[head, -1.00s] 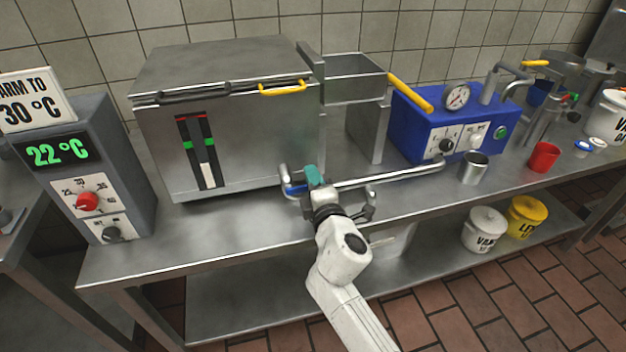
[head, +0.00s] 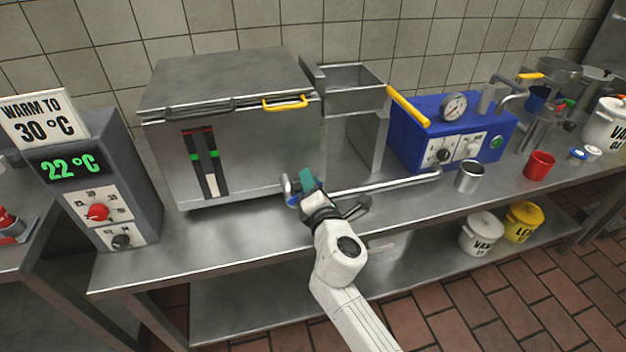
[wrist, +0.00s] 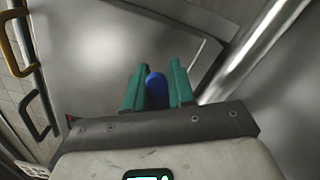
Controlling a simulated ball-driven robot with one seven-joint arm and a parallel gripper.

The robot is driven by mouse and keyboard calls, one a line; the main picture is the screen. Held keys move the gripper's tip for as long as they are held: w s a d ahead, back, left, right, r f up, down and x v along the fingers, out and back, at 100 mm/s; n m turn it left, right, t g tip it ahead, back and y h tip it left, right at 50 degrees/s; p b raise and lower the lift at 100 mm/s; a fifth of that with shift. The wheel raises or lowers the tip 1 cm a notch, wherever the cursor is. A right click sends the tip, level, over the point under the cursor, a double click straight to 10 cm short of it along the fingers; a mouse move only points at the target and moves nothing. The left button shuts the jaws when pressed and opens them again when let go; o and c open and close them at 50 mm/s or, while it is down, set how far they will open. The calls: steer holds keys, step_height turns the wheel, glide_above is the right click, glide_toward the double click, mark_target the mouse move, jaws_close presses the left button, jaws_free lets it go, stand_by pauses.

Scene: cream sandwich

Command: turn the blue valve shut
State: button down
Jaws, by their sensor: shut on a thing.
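The blue valve (wrist: 157,90) shows in the wrist view as a rounded blue handle between the two green fingers of my gripper (wrist: 158,88). The fingers are shut on it from both sides. In the head view my gripper (head: 305,184) is at the lower right front of the steel tank (head: 260,150), by the near end of the pipe. Only a small bit of blue (head: 292,200) shows there beside the fingers; the rest of the valve is hidden by my gripper.
A steel pipe (head: 390,183) runs right along the bench towards a blue machine (head: 440,150) with a gauge. A metal cup (head: 468,177) and a red cup (head: 540,165) stand to the right. A grey control box (head: 110,180) reading 22 °C stands left. The bench front (head: 210,240) is clear.

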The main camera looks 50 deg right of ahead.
steer(key=shift+w+a+r+n+p, duration=0.45)
steer(key=shift+a+n+p, duration=0.45)
steer(key=shift+n, duration=1.1)
steer(key=shift+w+a+r+n+p, duration=0.5)
steer(key=shift+n+p, duration=0.75)
steer(key=shift+n, duration=0.75)
steer(key=shift+w+a+r+n+p, duration=0.4)
steer(key=shift+a+n+p, duration=0.5)
steer(key=shift+n, duration=1.1)
steer(key=shift+d, duration=0.2)
steer(key=c, duration=1)
jaws_free()
steer(key=shift+c, duration=0.2)
steer(key=v, duration=1)
steer(key=shift+s+a, duration=0.3)
